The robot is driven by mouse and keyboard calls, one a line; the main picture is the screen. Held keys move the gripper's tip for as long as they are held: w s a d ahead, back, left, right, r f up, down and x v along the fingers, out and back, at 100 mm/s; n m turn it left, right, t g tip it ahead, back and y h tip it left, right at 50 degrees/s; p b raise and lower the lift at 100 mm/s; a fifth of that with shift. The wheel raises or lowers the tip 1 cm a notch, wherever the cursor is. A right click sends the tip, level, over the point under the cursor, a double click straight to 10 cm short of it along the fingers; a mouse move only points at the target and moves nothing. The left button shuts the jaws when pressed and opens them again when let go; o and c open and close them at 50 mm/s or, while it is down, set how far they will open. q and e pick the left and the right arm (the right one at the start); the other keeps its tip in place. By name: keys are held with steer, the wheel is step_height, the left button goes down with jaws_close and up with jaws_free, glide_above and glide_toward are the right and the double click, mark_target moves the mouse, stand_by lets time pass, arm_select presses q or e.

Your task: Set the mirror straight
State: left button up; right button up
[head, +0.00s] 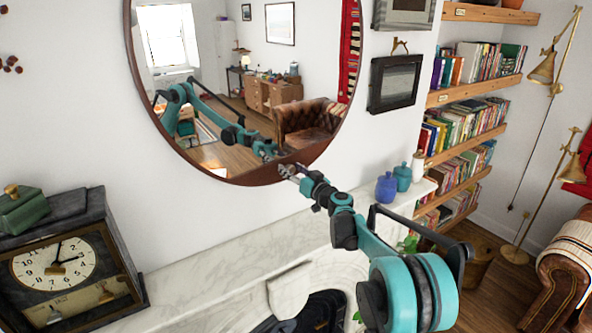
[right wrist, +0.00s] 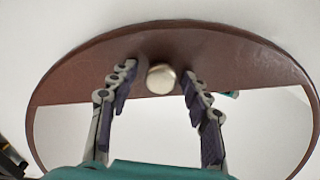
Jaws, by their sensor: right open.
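The round mirror (head: 250,70) hangs on the white wall, in a dark reddish-brown wooden frame (head: 205,171); its top is cut off in the head view. The frame (right wrist: 225,45) arches across the right wrist view, with a round pale metal knob (right wrist: 161,78) on it. My right gripper (head: 286,171) is at the lower edge of the frame. In the right wrist view my right gripper (right wrist: 159,72) is open, one finger on each side of the knob, with visible gaps. I cannot tell the mirror's tilt from its round outline. My left gripper is not in view.
Below is the white marble mantel (head: 200,262) with a dark clock (head: 70,260) at left and blue and teal jars (head: 386,187) at right. A small dark picture frame (head: 395,83) hangs right of the mirror. Bookshelves (head: 465,92) stand further right.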

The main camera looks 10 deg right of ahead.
mark_target(261, 175)
steer(key=shift+c, duration=1.3)
steer(key=shift+s, duration=0.1)
jaws_close()
steer(key=shift+m, duration=0.6)
steer(key=s+a, duration=0.1)
steer(key=a, duration=0.2)
steer(key=s+a+b, duration=0.1)
steer(key=a, duration=0.2)
steer(key=s+a, duration=0.1)
steer(key=a, duration=0.2)
steer(key=shift+s+a+f+b, duration=0.2)
steer(key=shift+s+b, duration=0.1)
steer(key=shift+s, duration=0.05)
steer(key=shift+d, duration=0.1)
steer(key=shift+o, duration=1.2)
jaws_free()
steer(key=shift+w+f, duration=0.1)
